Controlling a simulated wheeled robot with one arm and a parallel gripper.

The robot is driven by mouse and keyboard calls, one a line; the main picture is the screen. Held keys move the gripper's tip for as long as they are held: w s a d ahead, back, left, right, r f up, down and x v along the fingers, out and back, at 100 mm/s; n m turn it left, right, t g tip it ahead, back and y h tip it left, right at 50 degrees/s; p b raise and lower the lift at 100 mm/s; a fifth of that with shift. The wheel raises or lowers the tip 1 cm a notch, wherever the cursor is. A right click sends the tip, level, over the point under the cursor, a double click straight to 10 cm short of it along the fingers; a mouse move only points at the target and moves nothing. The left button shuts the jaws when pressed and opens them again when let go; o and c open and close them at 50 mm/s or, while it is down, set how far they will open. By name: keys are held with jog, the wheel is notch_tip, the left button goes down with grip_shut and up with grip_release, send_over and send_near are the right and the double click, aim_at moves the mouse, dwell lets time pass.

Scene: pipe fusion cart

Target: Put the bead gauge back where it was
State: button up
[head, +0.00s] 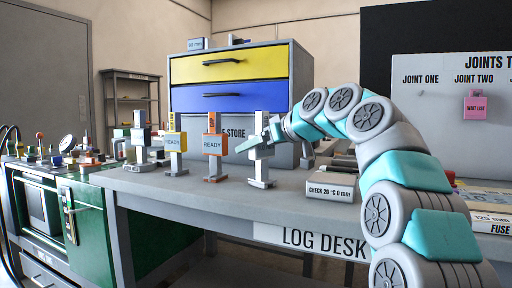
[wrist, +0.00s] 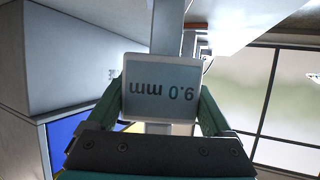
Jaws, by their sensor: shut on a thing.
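The bead gauge (head: 261,170) is a grey upright tool with a post and a flat foot, on or just above the log desk. In the wrist view its pale display (wrist: 160,88) shows "9.0 mm" upside down, between my two fingers. My gripper (head: 262,143) reaches in from the right and is shut on the gauge's upper part. Whether the foot touches the desk is hard to tell. The gauge looks upright in the head view.
An orange READY stand (head: 213,146), a yellow READY stand (head: 175,143) and a grey tool (head: 139,138) stand to the left on the desk. A white CHECK box (head: 331,187) lies right. The drawer cabinet (head: 235,75) rises behind. The desk front (head: 225,199) is clear.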

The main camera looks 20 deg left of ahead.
jog(key=o, duration=1.4)
jog(key=shift+r, duration=0.2)
jog(key=v, duration=1.2)
jog(key=shift+f, duration=0.15)
